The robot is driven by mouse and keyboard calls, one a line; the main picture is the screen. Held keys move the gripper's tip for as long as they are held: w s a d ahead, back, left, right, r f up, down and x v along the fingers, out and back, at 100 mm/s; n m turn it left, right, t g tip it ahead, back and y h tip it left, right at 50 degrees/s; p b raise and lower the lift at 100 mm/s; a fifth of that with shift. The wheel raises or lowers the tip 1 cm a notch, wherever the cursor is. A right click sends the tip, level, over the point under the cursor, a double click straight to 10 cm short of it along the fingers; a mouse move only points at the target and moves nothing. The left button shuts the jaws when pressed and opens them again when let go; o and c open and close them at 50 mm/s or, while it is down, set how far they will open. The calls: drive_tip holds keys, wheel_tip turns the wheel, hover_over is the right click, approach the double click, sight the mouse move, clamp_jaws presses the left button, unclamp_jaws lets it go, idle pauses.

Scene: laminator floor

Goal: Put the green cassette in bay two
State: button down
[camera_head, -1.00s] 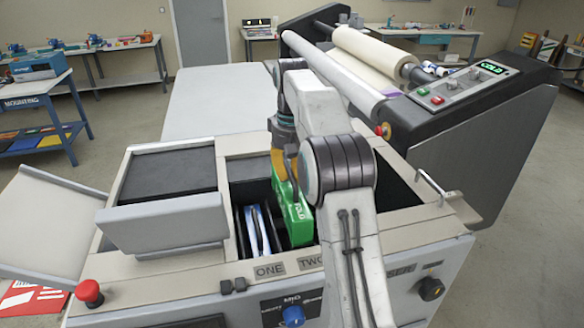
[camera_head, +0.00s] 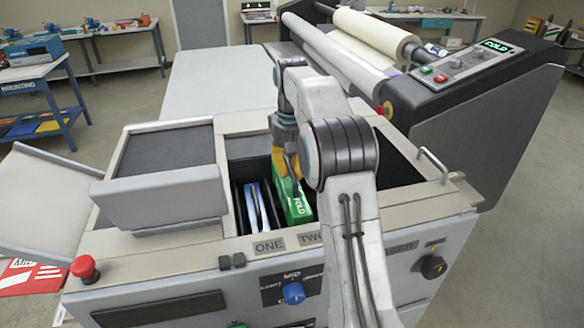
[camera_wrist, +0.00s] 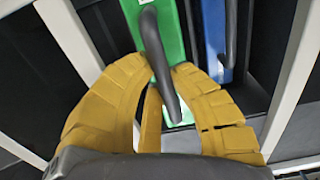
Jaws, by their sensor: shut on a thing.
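The green cassette (camera_head: 295,204) stands upright in the well of the machine, above the label TWO (camera_head: 310,238), with its lower part hidden by the well's front edge. My gripper (camera_head: 285,148) is directly above it, partly hidden by my arm. In the wrist view, my yellow fingers (camera_wrist: 160,72) are closed around the dark handle on top of the green cassette (camera_wrist: 172,38). Whether the cassette rests on the floor of the bay cannot be seen.
A blue cassette (camera_head: 257,212) stands just left of the green one, above the label ONE (camera_head: 269,246); it also shows in the wrist view (camera_wrist: 214,35). A raised grey cover (camera_head: 160,196) lies left of the well. Rollers (camera_head: 340,50) stand behind.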

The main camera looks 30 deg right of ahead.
drive_tip(key=shift+f+b, duration=0.9)
drive_tip(key=shift+f, duration=2.35)
drive_tip(key=shift+f+b, duration=0.4)
drive_tip(key=shift+f, duration=0.5)
drive_tip(key=c, duration=1.1)
unclamp_jaws()
drive_tip(key=shift+c, duration=0.2)
wheel_tip(320, 180, up, 11)
drive_tip(key=shift+r, duration=0.5)
drive_tip(key=shift+s, duration=0.1)
